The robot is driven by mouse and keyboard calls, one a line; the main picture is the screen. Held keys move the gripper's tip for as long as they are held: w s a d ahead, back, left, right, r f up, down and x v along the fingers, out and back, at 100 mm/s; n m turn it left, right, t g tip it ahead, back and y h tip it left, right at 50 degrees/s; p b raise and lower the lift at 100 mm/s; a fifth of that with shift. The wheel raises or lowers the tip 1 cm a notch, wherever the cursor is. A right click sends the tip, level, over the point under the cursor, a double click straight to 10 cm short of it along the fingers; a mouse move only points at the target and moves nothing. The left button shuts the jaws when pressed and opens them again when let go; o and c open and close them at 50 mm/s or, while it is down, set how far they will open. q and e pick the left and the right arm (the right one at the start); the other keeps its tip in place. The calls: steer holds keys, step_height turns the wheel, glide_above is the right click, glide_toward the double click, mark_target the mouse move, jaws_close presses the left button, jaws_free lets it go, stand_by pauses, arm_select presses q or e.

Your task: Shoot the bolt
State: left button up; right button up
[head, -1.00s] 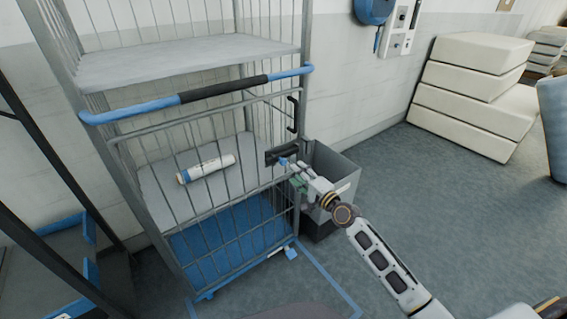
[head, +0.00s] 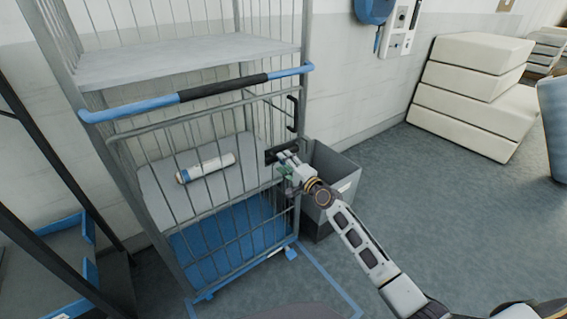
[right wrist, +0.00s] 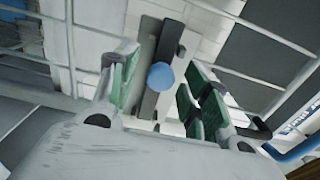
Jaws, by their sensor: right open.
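The roll cage's half-height barred gate (head: 215,165) is upright and stands across the cage front. A dark bolt (head: 269,154) sits at the gate's right edge. In the right wrist view the bolt (right wrist: 168,42) is a dark bar with a round blue knob (right wrist: 160,77) on a grey plate. My right gripper (head: 284,161) is at the bolt. Its green-padded fingers are open, one on each side of the knob, with gaps visible between pads and knob. In the head view the gripper hides the knob. My left gripper is out of view.
A white and blue roll (head: 206,168) lies on the cage's lower shelf, behind the bars. A blue and black handle bar (head: 200,92) crosses above the gate. A grey bin (head: 335,172) stands close right of the cage. White pads (head: 470,95) are stacked farther right, with clear floor between.

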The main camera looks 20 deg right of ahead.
steer(key=shift+w+a, duration=0.25)
steer(key=shift+w, duration=0.4)
jaws_close()
